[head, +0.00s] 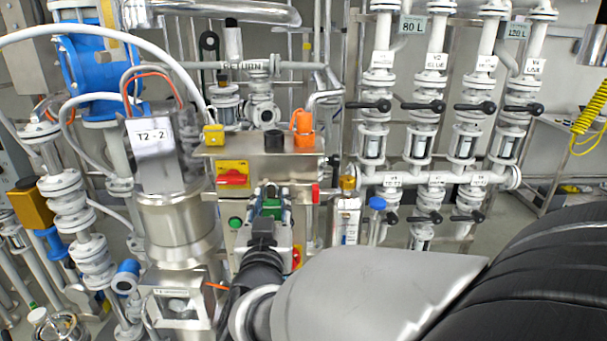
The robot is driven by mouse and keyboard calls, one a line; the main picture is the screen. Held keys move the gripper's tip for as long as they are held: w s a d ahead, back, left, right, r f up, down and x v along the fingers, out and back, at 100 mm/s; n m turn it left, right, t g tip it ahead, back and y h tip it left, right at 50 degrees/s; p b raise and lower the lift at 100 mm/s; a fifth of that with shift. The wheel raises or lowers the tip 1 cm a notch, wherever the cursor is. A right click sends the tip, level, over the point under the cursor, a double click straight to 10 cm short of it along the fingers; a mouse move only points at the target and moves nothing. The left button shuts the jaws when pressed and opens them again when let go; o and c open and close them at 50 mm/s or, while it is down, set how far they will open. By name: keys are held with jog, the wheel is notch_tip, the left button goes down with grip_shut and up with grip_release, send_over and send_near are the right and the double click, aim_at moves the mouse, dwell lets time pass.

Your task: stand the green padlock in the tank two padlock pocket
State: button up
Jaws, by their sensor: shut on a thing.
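The green padlock (272,208) is in my gripper (270,212), in front of the steel control box in the middle of the head view. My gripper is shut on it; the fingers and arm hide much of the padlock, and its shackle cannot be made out. The padlock is below the box's top face. A label reading T2 - 2 (153,137) is on a steel housing to the left. I cannot tell which place is the tank two padlock pocket.
Pipes and valves (463,140) crowd the right.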

jog(key=shift+d+f+b, duration=0.1)
jog(key=shift+f+b, duration=0.35)
jog(key=shift+f, duration=0.55)
jog(key=shift+c, duration=0.4)
jog(key=o, duration=1.1)
jog(key=shift+w, duration=0.15)
jog(key=shift+o, duration=0.2)
jog(key=shift+f, duration=0.1)
jog(key=s, duration=1.2)
jog(key=shift+d+r, duration=0.2)
jog(key=shift+r, duration=0.25)
